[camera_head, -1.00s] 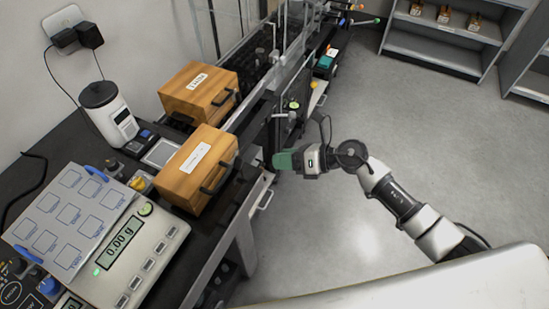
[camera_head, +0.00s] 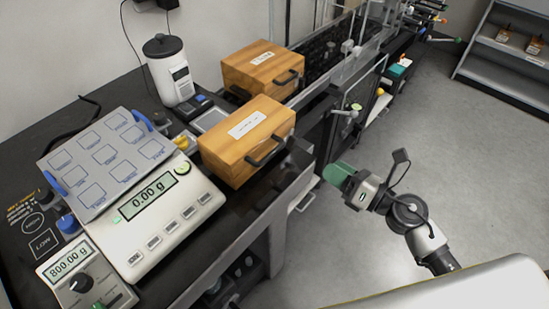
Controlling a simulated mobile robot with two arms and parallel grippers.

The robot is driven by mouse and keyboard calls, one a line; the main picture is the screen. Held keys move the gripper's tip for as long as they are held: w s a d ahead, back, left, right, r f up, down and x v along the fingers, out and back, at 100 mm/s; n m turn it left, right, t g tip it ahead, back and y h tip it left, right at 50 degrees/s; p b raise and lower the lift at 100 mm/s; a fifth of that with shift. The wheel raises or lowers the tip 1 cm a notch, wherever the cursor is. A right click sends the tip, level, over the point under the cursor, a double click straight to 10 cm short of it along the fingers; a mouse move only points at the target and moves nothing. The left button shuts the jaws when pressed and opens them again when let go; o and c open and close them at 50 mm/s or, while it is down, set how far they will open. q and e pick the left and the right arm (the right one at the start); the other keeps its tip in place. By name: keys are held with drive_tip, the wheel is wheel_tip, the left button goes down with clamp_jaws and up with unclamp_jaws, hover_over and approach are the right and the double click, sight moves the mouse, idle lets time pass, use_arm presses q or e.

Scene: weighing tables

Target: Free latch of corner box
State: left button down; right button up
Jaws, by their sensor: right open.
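Two wooden boxes with white labels and dark handles stand on the black bench. The nearer box (camera_head: 222,151) is beside the scale, close to the bench's front edge. The farther box (camera_head: 243,72) stands behind it, towards the back. I cannot tell which is the corner box, and no latch is clear at this size. Both boxes look closed. My right gripper (camera_head: 338,174) has green fingers and is open and empty. It is over the floor side of the bench, to the right of the nearer box and apart from it. My left gripper is not in view.
A scale (camera_head: 150,245) reading 0.00 g and a gridded tray (camera_head: 75,160) fill the bench's left part. A white canister (camera_head: 168,72) stands behind. A rail assembly (camera_head: 335,85) runs beyond the boxes. The floor (camera_head: 450,150) on the right is clear to the shelves.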

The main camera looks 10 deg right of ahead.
sight(295, 145)
drive_tip(key=p+x, duration=0.2)
drive_tip(key=x, duration=0.7)
drive_tip(key=shift+w+a+r+p, duration=0.1)
drive_tip(key=shift+w+p, duration=0.25)
drive_tip(key=shift+w, duration=0.05)
drive_tip(key=shift+w+a, duration=0.3)
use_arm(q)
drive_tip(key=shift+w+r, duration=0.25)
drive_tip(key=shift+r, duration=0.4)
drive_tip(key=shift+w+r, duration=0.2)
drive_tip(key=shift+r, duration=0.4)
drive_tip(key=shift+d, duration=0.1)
use_arm(e)
clamp_jaws()
